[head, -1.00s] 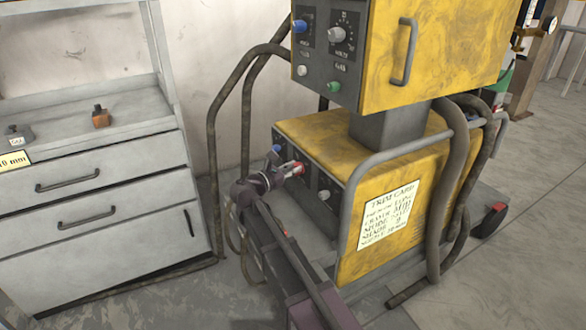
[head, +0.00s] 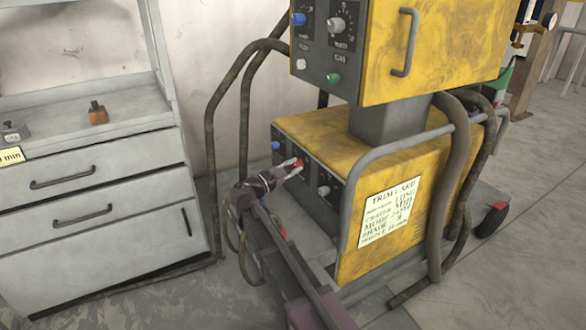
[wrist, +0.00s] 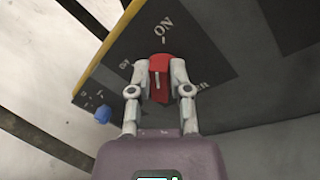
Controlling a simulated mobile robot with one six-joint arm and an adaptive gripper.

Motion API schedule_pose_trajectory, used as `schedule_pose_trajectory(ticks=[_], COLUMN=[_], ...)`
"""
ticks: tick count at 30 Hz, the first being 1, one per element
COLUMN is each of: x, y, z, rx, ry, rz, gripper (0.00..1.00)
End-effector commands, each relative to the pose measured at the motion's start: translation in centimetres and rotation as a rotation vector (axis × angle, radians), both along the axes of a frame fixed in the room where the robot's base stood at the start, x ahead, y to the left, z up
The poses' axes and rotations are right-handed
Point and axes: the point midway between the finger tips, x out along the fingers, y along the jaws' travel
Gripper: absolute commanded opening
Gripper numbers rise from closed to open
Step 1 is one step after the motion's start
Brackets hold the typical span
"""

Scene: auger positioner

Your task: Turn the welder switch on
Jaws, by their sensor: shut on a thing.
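The welder switch is a red knob (wrist: 158,74) on the dark front panel (wrist: 215,62) of a yellow machine. A white "ON" label stands above the knob in the wrist view, with smaller, partly covered lettering to either side. My gripper (wrist: 157,70) is shut on the red knob, one pale finger on each side. A pale mark shows on the knob's face, roughly in line with "ON"; its exact setting is unclear. In the head view, my gripper (head: 295,166) reaches the lower yellow cabinet (head: 345,140) at the small red knob (head: 299,163).
A blue knob (wrist: 102,114) sits near my gripper on the panel. The upper yellow box (head: 440,50) overhangs the lower cabinet. A grey drawer unit (head: 90,210) stands at left.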

Motion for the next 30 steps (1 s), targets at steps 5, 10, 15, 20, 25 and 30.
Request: schedule_pose_trajectory(ticks=[5, 10, 15, 20, 25, 30], x=[0.07, 0.06, 0.05, 0.04, 0.01, -0.01], y=[-0.08, -0.08, -0.09, -0.07, -0.05, -0.04], z=[-0.02, 0.0, -0.01, -0.01, -0.03, -0.02], rx=[0.017, 0.02, 0.02, 0.02, 0.02, 0.019], ry=[-0.027, -0.031, -0.031, -0.03, -0.03, -0.028], rz=[-0.001, -0.001, -0.001, -0.001, 0.0, 0.0], gripper=[0.0, 0.0, 0.0, 0.59, 0.59, 0.59])
